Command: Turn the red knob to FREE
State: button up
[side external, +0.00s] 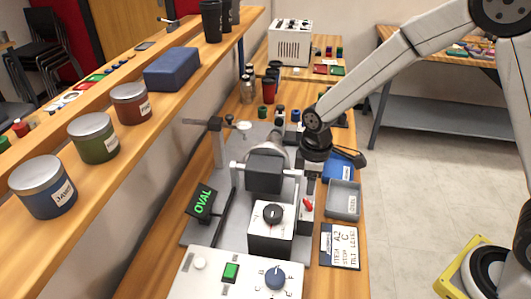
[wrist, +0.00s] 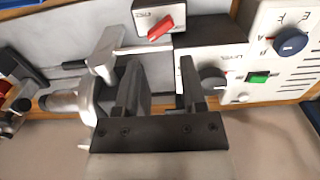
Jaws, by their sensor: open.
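The red knob (wrist: 160,28) is a small bar-shaped handle on a white plate (wrist: 144,18) in the wrist view. Its bar lies tilted, right end higher. The plate's lettering is too small and turned to read surely. In the side view the red knob (side external: 308,204) sits on the machine's right side, beside the white box with a black dial. My gripper (wrist: 160,68) is open, its two dark fingers apart and empty. The red knob lies beyond the fingertips, not between them. In the side view my gripper (side external: 312,180) hangs just behind and above the knob, its fingers hard to make out.
A black dial (side external: 272,214) on the white box stands close left of the knob. A control panel (side external: 215,285) with a green button and blue knob is in front. A grey tray (side external: 344,200) and a label card (side external: 340,246) lie right. A sign (side external: 201,203) reads OVAL.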

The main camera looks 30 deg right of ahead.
jog(key=shift+s+d+r+m+t, duration=0.65)
jog(key=shift+s+d+r+m, duration=0.5)
jog(key=shift+s+d+m, duration=1.45)
jog(key=shift+s+d+r+m+t, duration=0.65)
jog(key=shift+s+d+r+m, duration=0.9)
jog(key=shift+s, duration=1.9)
jog(key=w+a+n+t+h, duration=0.3)
jog(key=w+n+t+h, duration=0.35)
jog(key=w+n, duration=1.7)
jog(key=w+a+r+n+t, duration=0.2)
jog(key=w+a+n+t, duration=0.5)
jog(key=w+a, duration=0.5)
jog(key=shift+w+a+r, duration=0.15)
jog(key=shift+w+a, duration=0.25)
jog(key=shift+w, duration=0.4)
jog(key=shift+o, duration=0.2)
jog(key=shift+t, duration=0.25)
